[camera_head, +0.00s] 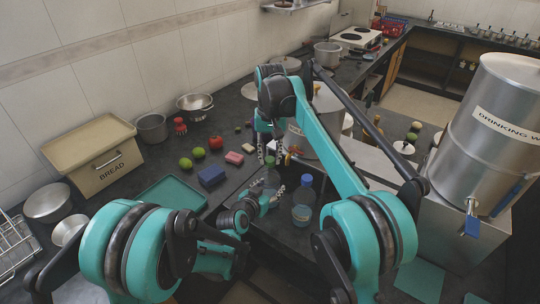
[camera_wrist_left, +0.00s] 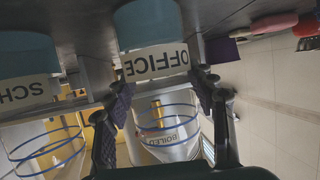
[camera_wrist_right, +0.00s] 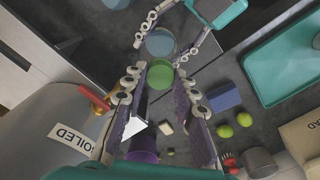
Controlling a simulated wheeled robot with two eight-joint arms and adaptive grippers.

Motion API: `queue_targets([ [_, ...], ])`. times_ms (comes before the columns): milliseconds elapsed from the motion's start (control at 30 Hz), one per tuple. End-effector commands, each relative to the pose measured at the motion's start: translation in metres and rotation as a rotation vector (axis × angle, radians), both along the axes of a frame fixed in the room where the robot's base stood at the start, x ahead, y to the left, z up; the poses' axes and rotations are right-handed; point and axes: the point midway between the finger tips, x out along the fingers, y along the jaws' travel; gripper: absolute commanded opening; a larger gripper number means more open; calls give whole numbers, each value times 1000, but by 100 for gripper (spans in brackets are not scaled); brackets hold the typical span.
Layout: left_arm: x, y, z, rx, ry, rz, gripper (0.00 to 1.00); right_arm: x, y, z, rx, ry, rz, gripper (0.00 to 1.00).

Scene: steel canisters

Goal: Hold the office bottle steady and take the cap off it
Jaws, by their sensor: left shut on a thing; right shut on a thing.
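The office bottle (camera_head: 271,179) is clear with bluish contents and stands upright on the dark counter. Its OFFICE label (camera_wrist_left: 155,62) appears upside down in the left wrist view. My left gripper (camera_head: 266,195) is shut around its body, with one finger on each side. The green cap (camera_wrist_right: 159,74) is between the fingertips of my right gripper (camera_wrist_right: 158,78), which comes from above and is shut on it. The bluish bottle body (camera_wrist_right: 160,44) shows just beyond the cap. I cannot tell whether the cap still touches the neck.
A second bottle (camera_head: 303,214) with a blue cap stands close on the right; its label begins SCH (camera_wrist_left: 28,92). A large BOILED pot (camera_wrist_right: 75,110) with a tap is behind. A blue block (camera_head: 211,176), green fruits (camera_head: 186,163) and a teal tray (camera_head: 172,193) lie left.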

Motion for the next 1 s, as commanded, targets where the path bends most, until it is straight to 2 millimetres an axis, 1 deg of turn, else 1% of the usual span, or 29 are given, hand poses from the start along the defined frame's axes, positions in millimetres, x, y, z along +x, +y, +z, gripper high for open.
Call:
queue_targets([
  [33, 0, 0, 0, 1, 1, 0, 0, 0, 0, 0, 1, 1, 114, 0],
  [100, 0, 0, 0, 1, 1, 0, 0, 0, 0, 0, 1, 0, 287, 0],
  [800, 0, 0, 0, 0, 1, 0, 0, -1, 0, 1, 3, -3, 2019, 0],
  [900, 0, 0, 0, 0, 1, 0, 0, -1, 0, 2, 3, -3, 2239, 0],
  [1000, 0, 0, 0, 0, 1, 0, 0, -1, 0, 2, 4, -3, 2403, 0],
])
